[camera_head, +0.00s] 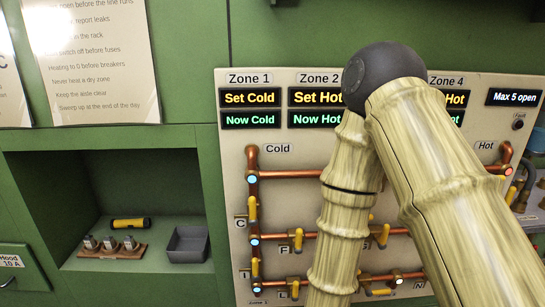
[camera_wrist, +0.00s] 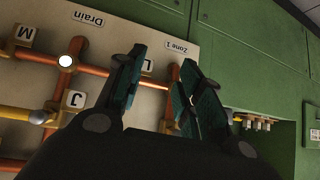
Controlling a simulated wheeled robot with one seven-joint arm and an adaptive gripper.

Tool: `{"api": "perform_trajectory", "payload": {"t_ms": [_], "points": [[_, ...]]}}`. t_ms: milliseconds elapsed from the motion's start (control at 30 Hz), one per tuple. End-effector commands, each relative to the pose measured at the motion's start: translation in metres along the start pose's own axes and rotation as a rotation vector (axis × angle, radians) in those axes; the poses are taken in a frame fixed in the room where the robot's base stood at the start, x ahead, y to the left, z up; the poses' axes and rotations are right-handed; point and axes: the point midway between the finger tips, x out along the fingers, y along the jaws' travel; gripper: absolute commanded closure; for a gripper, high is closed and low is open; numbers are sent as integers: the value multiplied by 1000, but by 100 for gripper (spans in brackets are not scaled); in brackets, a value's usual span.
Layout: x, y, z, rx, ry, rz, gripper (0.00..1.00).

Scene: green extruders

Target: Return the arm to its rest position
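My arm (camera_head: 430,160) shows in the head view as pale, bamboo-like links bent at a dark round joint. It stands in front of the right half of a cream valve panel (camera_head: 285,215) and hides much of Zones 2 to 4. My gripper is outside the head view. In the wrist view my gripper (camera_wrist: 164,62) has its two dark green fingers apart, with nothing seen between them. The panel's copper pipes and its J, L, M and Drain labels (camera_wrist: 87,19) lie beyond the fingers, upside down in that view.
Left of the panel, a green recess (camera_head: 125,262) holds a yellow-and-black cylinder (camera_head: 130,223), a wooden rack (camera_head: 112,246) with small parts and a grey bin (camera_head: 187,244). Yellow valve handles (camera_head: 252,209) stick out from the pipes. A shelf with parts is at the right edge.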

Motion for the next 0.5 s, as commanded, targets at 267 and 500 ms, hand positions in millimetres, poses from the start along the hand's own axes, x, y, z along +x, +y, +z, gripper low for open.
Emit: {"api": "perform_trajectory", "payload": {"t_ms": [267, 500], "points": [[9, 64, 134, 77, -321, 38, 64], [-17, 114, 250, 138, -595, 82, 64]]}}
